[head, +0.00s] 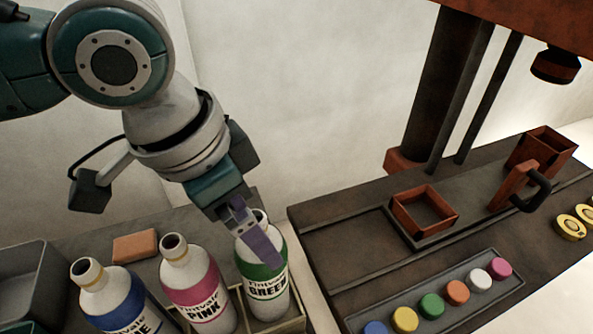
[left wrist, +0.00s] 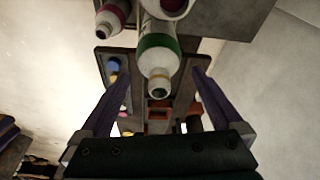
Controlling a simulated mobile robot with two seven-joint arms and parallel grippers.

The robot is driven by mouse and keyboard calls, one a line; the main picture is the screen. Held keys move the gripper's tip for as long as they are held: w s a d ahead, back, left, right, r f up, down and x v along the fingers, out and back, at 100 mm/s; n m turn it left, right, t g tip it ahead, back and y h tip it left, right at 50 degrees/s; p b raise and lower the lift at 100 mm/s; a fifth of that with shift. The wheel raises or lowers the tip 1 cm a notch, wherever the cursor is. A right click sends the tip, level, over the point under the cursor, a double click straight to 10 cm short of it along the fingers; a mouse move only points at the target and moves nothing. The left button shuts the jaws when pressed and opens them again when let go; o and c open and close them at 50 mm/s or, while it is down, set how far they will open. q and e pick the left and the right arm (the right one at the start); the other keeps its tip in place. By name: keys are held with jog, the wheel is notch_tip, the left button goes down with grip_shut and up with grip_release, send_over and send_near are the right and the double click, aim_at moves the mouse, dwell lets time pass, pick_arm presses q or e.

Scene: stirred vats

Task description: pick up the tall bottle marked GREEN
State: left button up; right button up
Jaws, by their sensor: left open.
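The tall white bottle marked GREEN (head: 267,286) stands upright in a shallow tray, with a green band above its label. My left gripper (head: 262,246) is at its upper part, and a purple finger crosses in front of the bottle's neck and shoulder. In the left wrist view the green-banded bottle (left wrist: 158,58) lies between the two spread fingers, its open mouth towards the camera. The fingers show gaps on both sides of it, so the gripper is open and not holding it. My right gripper is in neither view.
The PINK bottle (head: 195,285) stands close at left, with a blue-banded bottle (head: 110,295) beyond it. An orange block (head: 135,246) lies behind them, and a grey bin (head: 30,280) is at far left. Right is a bench with a rust-red square frame (head: 424,212) and coloured caps (head: 431,305).

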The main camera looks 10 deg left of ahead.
aim_at(264, 270)
pick_arm(q)
jog(key=x, duration=0.5)
jog(key=shift+d+f+b, duration=0.15)
jog(key=shift+f+b, duration=0.15)
jog(key=shift+w, duration=0.1)
grip_shut()
dwell(0.4)
